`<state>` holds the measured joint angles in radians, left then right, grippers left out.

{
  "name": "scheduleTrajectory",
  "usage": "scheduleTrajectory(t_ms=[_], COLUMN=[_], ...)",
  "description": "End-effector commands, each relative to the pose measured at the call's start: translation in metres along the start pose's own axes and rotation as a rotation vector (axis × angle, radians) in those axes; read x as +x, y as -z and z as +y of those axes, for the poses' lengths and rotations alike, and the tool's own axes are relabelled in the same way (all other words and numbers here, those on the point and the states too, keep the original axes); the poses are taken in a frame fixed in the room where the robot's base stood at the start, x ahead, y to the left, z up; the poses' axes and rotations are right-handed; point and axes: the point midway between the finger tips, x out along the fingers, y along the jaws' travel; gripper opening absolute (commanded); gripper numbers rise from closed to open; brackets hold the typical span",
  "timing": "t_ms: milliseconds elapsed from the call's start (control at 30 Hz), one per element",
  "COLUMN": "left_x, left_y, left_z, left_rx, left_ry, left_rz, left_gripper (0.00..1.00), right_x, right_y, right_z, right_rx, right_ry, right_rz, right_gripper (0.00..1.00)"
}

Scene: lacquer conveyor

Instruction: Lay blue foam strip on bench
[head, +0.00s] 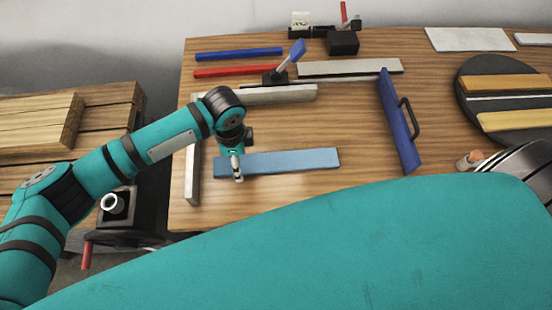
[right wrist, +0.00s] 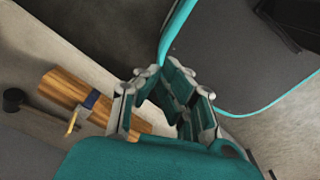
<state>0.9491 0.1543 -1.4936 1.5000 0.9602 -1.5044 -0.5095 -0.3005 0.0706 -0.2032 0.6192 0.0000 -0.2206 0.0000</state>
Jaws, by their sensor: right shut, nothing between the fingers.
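The light blue foam strip (head: 290,160) lies flat, lengthwise across the near left part of the wooden bench (head: 340,125); any small gap beneath it cannot be made out. My left gripper (head: 237,168) points down at the strip's left part, its pale fingertips overlapping the strip and reaching its near edge. Whether the fingers grip it cannot be told. My right gripper (right wrist: 165,105) shows in the right wrist view, shut and empty, away from the strip.
A dark blue handled float (head: 398,120) stands right of the strip. Metal bars frame its left and far sides, one bar (head: 192,165) beside my left arm. Blue and red rods (head: 238,72) lie behind. A round black plate (head: 510,130) holds wooden strips at right.

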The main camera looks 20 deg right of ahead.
Motion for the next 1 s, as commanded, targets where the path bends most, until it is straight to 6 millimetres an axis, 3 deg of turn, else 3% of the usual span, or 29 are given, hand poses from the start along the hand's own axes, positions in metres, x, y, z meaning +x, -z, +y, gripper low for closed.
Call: scheduleTrajectory(t_ms=[200, 467, 800, 1000], left_x=[0.025, 0.027, 0.026, 0.026], left_y=[0.001, 0.000, 0.000, 0.000], left_z=[-0.001, -0.001, -0.001, -0.001], left_rx=[0.000, 0.001, 0.000, 0.000], left_ry=[0.000, 0.001, 0.001, 0.001], left_rz=[0.000, 0.001, 0.000, 0.001], left_gripper=[0.83, 0.81, 0.37, 0.33], right_x=[-0.006, -0.006, -0.006, -0.006], right_y=[0.001, -0.001, -0.001, -0.001], right_z=[0.002, 0.009, 0.011, 0.011], right_rx=[-0.001, -0.001, 0.000, 0.000], right_ry=[-0.002, -0.010, -0.013, -0.013], right_rz=[0.000, -0.001, -0.001, 0.000], right_gripper=[0.00, 0.00, 0.00, 0.00])
